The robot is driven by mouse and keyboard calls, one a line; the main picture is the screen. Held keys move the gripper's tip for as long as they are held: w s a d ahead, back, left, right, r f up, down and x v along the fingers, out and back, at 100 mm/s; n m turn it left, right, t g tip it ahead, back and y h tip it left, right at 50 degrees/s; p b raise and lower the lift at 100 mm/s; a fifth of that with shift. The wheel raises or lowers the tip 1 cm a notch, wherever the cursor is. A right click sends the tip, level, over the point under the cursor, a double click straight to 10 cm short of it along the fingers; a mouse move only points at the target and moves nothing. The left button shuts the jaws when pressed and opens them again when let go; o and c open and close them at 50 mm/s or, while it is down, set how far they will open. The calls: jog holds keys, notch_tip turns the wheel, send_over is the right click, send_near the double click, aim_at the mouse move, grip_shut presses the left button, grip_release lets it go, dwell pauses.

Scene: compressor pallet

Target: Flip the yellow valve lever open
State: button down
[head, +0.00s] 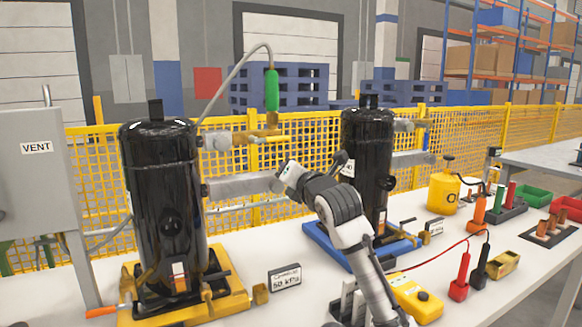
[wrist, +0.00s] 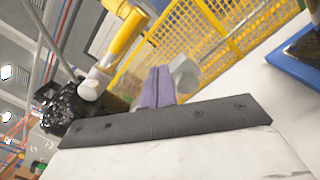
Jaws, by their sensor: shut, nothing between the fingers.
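The yellow valve lever (head: 262,134) sits on a brass valve beside the left black compressor (head: 163,200), below a green cylinder (head: 271,90) on a grey hose. In the wrist view a yellow bar (wrist: 124,36) shows at the upper left and appears to be this lever. My gripper (head: 280,184) is below and slightly right of the valve in the head view, near the grey horizontal pipe (head: 240,186). Its fingers (wrist: 156,84) are together with nothing between them in the wrist view. They look apart from the yellow bar. My wrist partly hides the fingers in the head view.
A second black compressor (head: 367,160) stands on a blue base behind my arm. The left compressor has a yellow base (head: 226,306). A "50 kPa" display (head: 285,277) stands in front. Yellow mesh fencing (head: 470,130) runs behind. Tools and a yellow meter (head: 416,298) crowd the table's right.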

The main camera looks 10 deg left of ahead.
jog(key=v, duration=0.7)
jog(key=shift+s+b, duration=0.4)
jog(key=shift+d+f, duration=0.1)
